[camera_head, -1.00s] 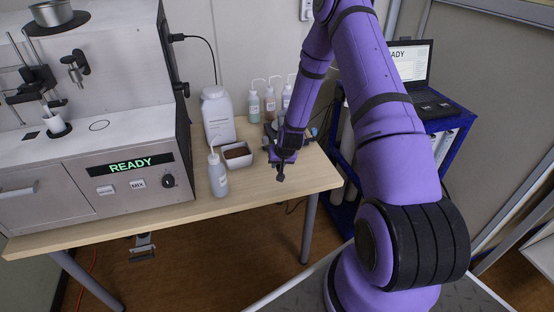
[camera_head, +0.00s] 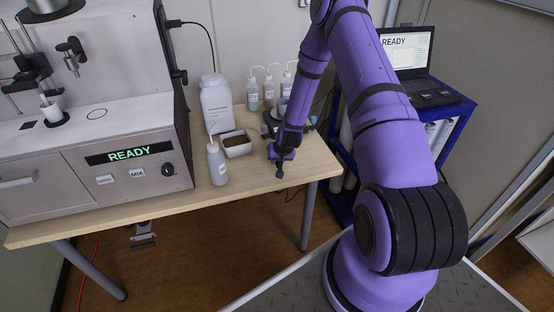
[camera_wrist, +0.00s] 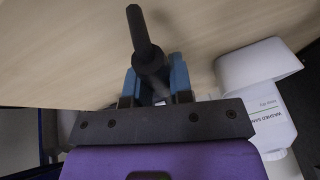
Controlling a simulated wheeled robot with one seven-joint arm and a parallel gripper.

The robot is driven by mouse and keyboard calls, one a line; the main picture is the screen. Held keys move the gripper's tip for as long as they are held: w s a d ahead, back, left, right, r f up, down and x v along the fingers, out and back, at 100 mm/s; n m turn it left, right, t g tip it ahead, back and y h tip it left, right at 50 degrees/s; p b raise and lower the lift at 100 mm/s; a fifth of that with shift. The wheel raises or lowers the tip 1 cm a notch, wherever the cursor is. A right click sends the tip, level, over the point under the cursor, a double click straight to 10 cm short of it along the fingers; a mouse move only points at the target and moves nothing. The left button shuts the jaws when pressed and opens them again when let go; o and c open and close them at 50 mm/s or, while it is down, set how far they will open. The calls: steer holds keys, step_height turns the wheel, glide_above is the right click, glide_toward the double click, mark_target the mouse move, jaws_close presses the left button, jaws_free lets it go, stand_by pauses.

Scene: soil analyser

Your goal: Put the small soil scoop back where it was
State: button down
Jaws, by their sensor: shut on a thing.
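In the head view my gripper (camera_head: 281,160) is over the right part of the wooden table (camera_head: 255,182), right of the white soil tray (camera_head: 249,150). The scoop's other end is hidden by my gripper. I cannot tell whether the scoop touches the table.
A grey wash bottle (camera_head: 217,165) and a large white bottle (camera_head: 215,103) stand left of my gripper. Several small bottles (camera_head: 269,93) and a dark device (camera_head: 269,126) are behind it. The analyser (camera_head: 90,130) fills the left. The table's front right corner is clear.

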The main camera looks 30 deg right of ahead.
steer(key=shift+f, duration=0.6)
steer(key=c, duration=0.9)
jaws_free()
steer(key=s+a+r+n, duration=0.1)
steer(key=s+a+r, duration=0.25)
steer(key=r, duration=0.95)
steer(key=s+a+r+n, duration=0.15)
steer(key=s+r, duration=0.25)
steer(key=r, duration=1)
steer(key=s+a+r+n, duration=0.1)
steer(key=s+a+r, duration=0.25)
steer(key=r, duration=0.95)
steer(key=shift+n, duration=0.85)
steer(key=s+a+r, duration=0.2)
steer(key=s+r, duration=0.2)
steer(key=s, duration=0.4)
steer(key=s+a+r, duration=0.1)
steer(key=s+r, duration=0.4)
steer(key=s, duration=0.2)
steer(key=s+a+r, duration=0.2)
steer(key=s+r, duration=0.3)
steer(key=s, duration=0.3)
steer(key=shift+s+a+r, duration=0.2)
steer(key=shift+s+a, duration=0.1)
steer(key=shift+s, duration=0.05)
